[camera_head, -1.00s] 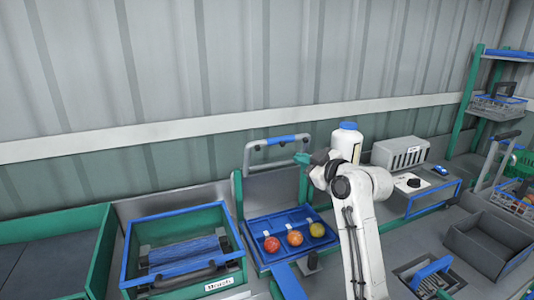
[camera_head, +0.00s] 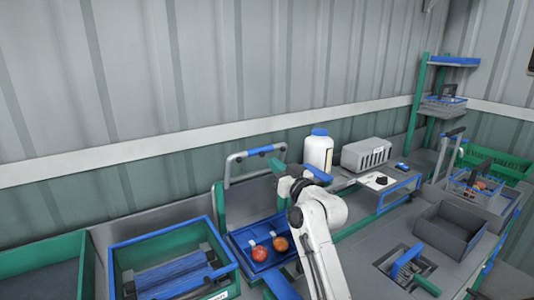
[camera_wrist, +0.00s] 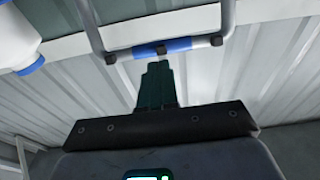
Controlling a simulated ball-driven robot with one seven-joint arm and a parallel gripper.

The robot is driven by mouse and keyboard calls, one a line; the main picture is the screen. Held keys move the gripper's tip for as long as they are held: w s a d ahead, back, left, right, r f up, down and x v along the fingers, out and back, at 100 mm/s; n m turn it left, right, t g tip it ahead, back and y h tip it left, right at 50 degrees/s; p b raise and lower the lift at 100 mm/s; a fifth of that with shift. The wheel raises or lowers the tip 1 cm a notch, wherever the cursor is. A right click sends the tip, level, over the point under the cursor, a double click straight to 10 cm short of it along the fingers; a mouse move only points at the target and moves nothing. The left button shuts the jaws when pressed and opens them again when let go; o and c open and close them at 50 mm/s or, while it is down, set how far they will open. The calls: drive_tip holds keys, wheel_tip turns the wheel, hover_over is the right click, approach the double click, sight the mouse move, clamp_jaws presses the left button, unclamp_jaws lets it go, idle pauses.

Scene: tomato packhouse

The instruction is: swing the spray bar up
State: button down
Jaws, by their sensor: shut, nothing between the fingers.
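The spray bar (camera_head: 238,157) is a grey U-shaped tube with a blue sleeve. It stands raised above the back of a blue tray (camera_head: 240,238), and its crossbar also shows in the wrist view (camera_wrist: 185,44). My gripper (camera_head: 277,164) is by the right end of the bar, with its dark green fingers shut and empty. In the wrist view the fingertips (camera_wrist: 158,68) point at the sleeve, just short of it in the picture; I cannot tell whether they touch. A red fruit (camera_head: 260,253) and an orange fruit (camera_head: 281,243) lie in the tray, partly beside my arm.
A white bottle with a blue cap (camera_head: 318,152) stands right of my gripper, near a grey vented box (camera_head: 366,154). A green-and-blue crate (camera_head: 120,250) is at left. A dark open bin (camera_head: 452,226) and a shelf rack (camera_head: 421,100) are at right. The corrugated wall is close behind.

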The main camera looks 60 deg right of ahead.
sight(260, 148)
drive_tip(key=shift+p+x, duration=0.75)
drive_tip(key=shift+x, duration=1.75)
drive_tip(key=shift+w+d+r+b, duration=0.2)
drive_tip(key=shift+w+b, duration=0.15)
drive_tip(key=shift+b, duration=0.15)
drive_tip(key=shift+w+d+r+b, duration=0.2)
drive_tip(key=shift+w+b, duration=0.2)
drive_tip(key=shift+b, duration=0.05)
drive_tip(key=shift+w+r, duration=0.1)
drive_tip(key=shift+r, duration=0.25)
